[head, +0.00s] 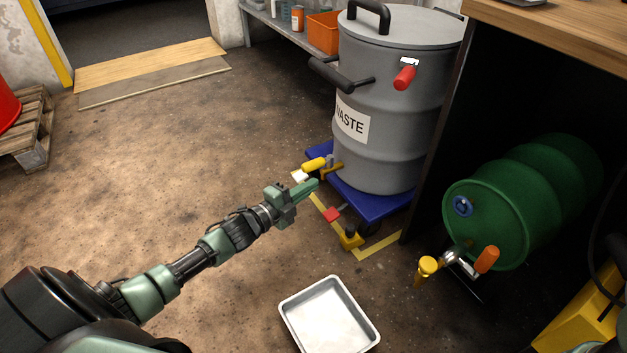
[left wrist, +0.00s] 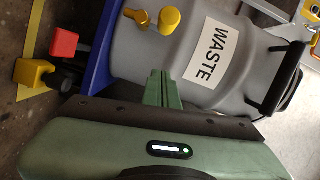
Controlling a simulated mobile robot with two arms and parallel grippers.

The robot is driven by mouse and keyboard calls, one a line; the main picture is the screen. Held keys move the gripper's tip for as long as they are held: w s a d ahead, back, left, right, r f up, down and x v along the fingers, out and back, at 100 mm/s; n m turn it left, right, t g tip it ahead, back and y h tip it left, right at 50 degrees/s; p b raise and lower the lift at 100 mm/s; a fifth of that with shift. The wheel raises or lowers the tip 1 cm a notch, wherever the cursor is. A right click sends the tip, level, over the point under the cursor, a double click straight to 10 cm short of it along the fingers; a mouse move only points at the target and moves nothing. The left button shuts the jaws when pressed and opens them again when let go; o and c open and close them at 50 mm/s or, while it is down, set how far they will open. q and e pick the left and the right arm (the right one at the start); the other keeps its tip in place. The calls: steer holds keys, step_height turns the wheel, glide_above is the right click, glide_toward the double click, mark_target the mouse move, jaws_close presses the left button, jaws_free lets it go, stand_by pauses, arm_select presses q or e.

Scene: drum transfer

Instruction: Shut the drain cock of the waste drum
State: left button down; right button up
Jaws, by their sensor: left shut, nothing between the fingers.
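The grey waste drum (head: 395,130) stands upright with its WASTE label facing me. It also shows in the left wrist view (left wrist: 215,90). Its drain cock (head: 314,165), with a yellow handle, sticks out low on the drum's left side. In the left wrist view the drain cock (left wrist: 170,20) is near the top edge. I cannot tell whether it is open. My left gripper (head: 314,184) is shut and empty, just below and in front of the cock in the head view, seemingly apart from it. Its fingers show in the left wrist view (left wrist: 160,78). My right gripper is not in view.
The drum stands on a blue dolly (head: 372,204) with a red pedal (head: 332,215) and a yellow block (head: 350,238) in front. A white tray (head: 328,318) lies on the floor. A green drum (head: 490,225) with a tap lies right, under a wooden bench (head: 560,30).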

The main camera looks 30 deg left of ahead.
mark_target(318, 163)
arm_select(q)
steer(key=w+a+f+b, duration=0.1)
steer(key=w+a+b, duration=0.1)
steer(key=w+b, duration=0.3)
steer(key=shift+w, duration=0.5)
steer(key=shift+a, duration=0.2)
